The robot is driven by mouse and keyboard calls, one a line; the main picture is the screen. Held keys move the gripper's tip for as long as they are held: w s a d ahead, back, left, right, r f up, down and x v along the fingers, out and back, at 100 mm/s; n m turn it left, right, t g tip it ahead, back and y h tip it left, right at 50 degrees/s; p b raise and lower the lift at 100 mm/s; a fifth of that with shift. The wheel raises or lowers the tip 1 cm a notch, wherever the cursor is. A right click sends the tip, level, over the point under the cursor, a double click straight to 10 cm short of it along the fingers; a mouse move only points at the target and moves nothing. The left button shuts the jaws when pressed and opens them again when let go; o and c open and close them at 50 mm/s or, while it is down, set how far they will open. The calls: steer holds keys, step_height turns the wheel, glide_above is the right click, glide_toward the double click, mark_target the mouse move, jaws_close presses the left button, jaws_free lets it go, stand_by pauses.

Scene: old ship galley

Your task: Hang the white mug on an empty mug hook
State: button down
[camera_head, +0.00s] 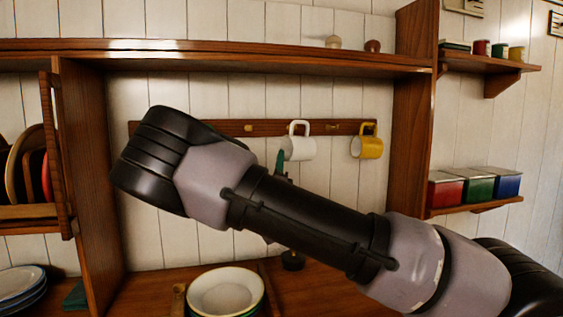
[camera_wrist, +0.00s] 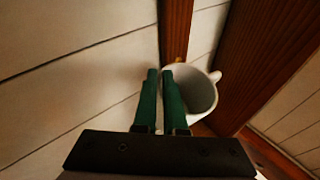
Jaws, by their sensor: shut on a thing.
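The white mug (camera_head: 298,149) is in front of the dark wooden hook rail (camera_head: 210,128), with its handle pointing up and overlapping the rail. Whether the handle is around a hook cannot be seen. In the wrist view the white mug (camera_wrist: 203,95) shows its open mouth, with the handle at upper right. My gripper (camera_head: 280,157) is at the mug's left side in the head view. Its green fingers (camera_wrist: 160,74) are shut on the mug's wall. A brass hook (camera_head: 248,127) on the rail left of the mug is bare.
A yellow mug (camera_head: 369,147) hangs at the rail's right end, next to the shelf's upright (camera_head: 411,130). A shelf board (camera_head: 240,57) runs above. Stacked bowls (camera_head: 226,292) stand on the counter below my arm. Tins (camera_head: 478,188) sit at right.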

steer(key=shift+w+a+f, duration=0.2)
steer(key=shift+w+f, duration=0.05)
steer(key=shift+w, duration=0.6)
steer(key=shift+w+a+f, duration=0.15)
steer(key=shift+w+f, duration=0.05)
steer(key=shift+w, duration=0.65)
steer(key=shift+c, duration=0.6)
jaws_free()
steer(key=shift+s+f, duration=0.1)
steer(key=s+d, duration=0.2)
steer(key=s, duration=0.7)
steer(key=shift+s, duration=0.3)
